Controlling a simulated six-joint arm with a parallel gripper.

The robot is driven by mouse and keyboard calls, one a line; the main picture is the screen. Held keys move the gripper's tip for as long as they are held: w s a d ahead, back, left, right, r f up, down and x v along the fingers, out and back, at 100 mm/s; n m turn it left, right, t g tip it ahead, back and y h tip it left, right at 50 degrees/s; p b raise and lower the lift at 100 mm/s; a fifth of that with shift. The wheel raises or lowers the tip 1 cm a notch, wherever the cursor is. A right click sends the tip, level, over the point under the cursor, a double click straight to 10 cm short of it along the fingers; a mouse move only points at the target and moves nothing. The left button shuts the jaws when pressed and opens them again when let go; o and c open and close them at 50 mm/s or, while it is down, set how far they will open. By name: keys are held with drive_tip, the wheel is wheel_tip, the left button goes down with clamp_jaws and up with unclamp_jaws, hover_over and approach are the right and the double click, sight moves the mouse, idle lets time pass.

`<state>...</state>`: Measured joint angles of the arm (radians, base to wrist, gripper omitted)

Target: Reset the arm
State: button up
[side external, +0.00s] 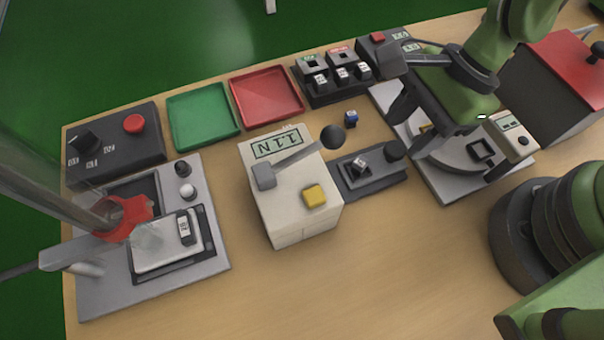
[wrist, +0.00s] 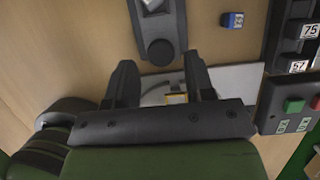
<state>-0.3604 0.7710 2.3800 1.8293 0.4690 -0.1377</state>
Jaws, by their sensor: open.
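My gripper (side external: 408,130) is at the right of the side external view, with its dark fingers pointing down over a light grey station plate (side external: 455,190). In the wrist view my gripper (wrist: 159,62) has its two fingers spread wide apart, with no object held between them. A small yellow part (wrist: 175,98) shows on the station below, framed between the fingers. The gripper hides part of that station, and I cannot tell its exact height above it.
A dark fixture with a round knob (side external: 394,150) and a small blue block (side external: 351,118) lie close by. The lever tester (side external: 290,220), red bin (side external: 590,55), block rack (side external: 338,75), red tray (side external: 266,96) and green tray (side external: 203,115) stand around. The front table is clear.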

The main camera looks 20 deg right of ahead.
drive_tip(key=shift+r, duration=0.75)
drive_tip(key=shift+w+r, duration=0.15)
drive_tip(key=shift+r, duration=0.15)
wheel_tip(320, 180, up, 14)
drive_tip(key=d+n+t+y, duration=0.2)
drive_tip(key=n+t, duration=0.1)
drive_tip(key=n, duration=0.4)
drive_tip(key=s+d+r+n+t+h, duration=0.4)
drive_tip(key=s+d+r+n, duration=0.2)
drive_tip(key=d+r+n, duration=0.1)
drive_tip(key=d+r, duration=0.1)
drive_tip(key=d, duration=0.1)
drive_tip(key=shift+s+d+r+h, duration=0.25)
drive_tip(key=shift+d+r+h, duration=0.05)
drive_tip(key=shift+r, duration=0.1)
